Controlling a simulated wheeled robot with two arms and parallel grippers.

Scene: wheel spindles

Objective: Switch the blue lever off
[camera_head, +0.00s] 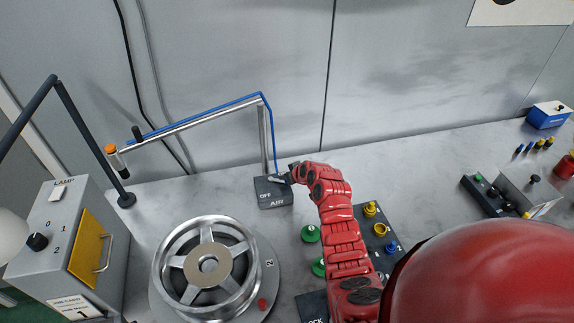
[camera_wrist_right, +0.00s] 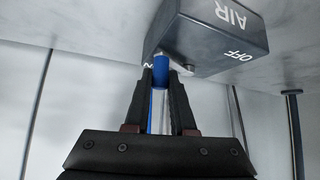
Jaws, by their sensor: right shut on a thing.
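The dark grey AIR box (camera_head: 275,197) stands at the back of the table, with AIR and OFF lettered on it. The box also fills the top of the right wrist view (camera_wrist_right: 212,35). The blue lever (camera_wrist_right: 161,72) sticks out from the box beside partly hidden lettering, at the end away from the OFF mark. My right gripper (camera_wrist_right: 163,84) is shut on the blue lever, one dark finger on each side. In the head view my right gripper (camera_head: 288,175) reaches the box's right end and hides the lever. My left gripper is not in view.
A jointed pole with a blue hose (camera_head: 210,117) rises behind the box. A silver wheel (camera_head: 211,265) lies at front left, near the grey LAMP box (camera_head: 57,245). Green knobs (camera_head: 310,233) and a dark panel with yellow parts (camera_head: 377,235) flank my right arm.

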